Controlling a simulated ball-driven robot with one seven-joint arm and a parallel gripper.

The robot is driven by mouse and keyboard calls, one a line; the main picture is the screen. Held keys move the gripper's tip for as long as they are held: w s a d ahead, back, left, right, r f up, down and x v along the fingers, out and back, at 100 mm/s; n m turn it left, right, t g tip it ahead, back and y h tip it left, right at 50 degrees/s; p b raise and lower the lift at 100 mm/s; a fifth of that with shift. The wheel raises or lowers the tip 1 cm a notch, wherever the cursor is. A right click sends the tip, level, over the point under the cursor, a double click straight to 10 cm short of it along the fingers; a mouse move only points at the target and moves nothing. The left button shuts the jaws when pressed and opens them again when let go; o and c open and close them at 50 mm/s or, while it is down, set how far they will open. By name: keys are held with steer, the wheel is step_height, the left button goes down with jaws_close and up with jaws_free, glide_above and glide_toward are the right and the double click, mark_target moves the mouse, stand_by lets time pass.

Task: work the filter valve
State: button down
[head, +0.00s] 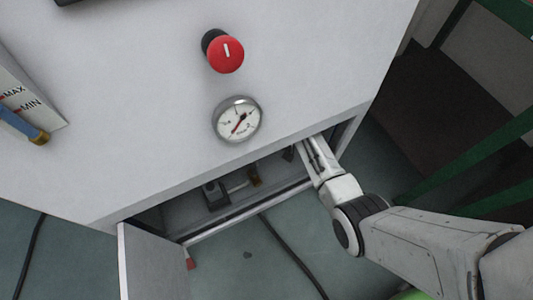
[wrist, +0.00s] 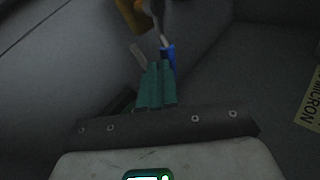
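In the wrist view a blue piece (wrist: 168,55), which looks like a valve handle, is just past the tips of my gripper (wrist: 158,68). A brass-coloured fitting (wrist: 130,14) and a grey stem are above it at the top edge. The green fingers are close together and overlap the near end of the blue piece. I cannot tell whether it lies between them or behind them. In the head view my gripper reaches into the low opening of the white cabinet (head: 140,110), and its fingertips are hidden by the cabinet edge.
A red knob (head: 226,54) and a round gauge (head: 238,119) are on the cabinet panel. An open door (head: 150,262) hangs at the lower left. Small fittings (head: 214,194) sit inside the opening. A black cable (head: 292,255) lies on the floor. Green bars (head: 470,155) stand at right.

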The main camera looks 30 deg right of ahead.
steer(key=shift+w+a+n+g+y+b, duration=0.2)
steer(key=shift+w+a+n+g+b, duration=0.35)
steer(key=shift+n, duration=0.35)
steer(key=shift+w+a+n+g+y+b, duration=0.25)
steer(key=shift+n+g+b, duration=0.3)
steer(key=shift+n+g, duration=0.3)
steer(key=shift+s, duration=0.1)
steer(key=s+d+r+m+t+h+p, duration=0.2)
steer(key=s+d+r+m+t+p, duration=0.1)
steer(key=s+d+r+m+p, duration=0.1)
steer(key=s+d+r+m+t+h+p, duration=0.2)
steer(key=s+m+p, duration=0.4)
steer(key=s, duration=0.4)
step_height(320, 180, up, 2)
steer(key=shift+s+d+r+m+t+p, duration=0.15)
steer(key=shift+s+d+m+t+p, duration=0.25)
steer(key=shift+d+t+p, duration=0.55)
steer(key=shift+d, duration=0.1)
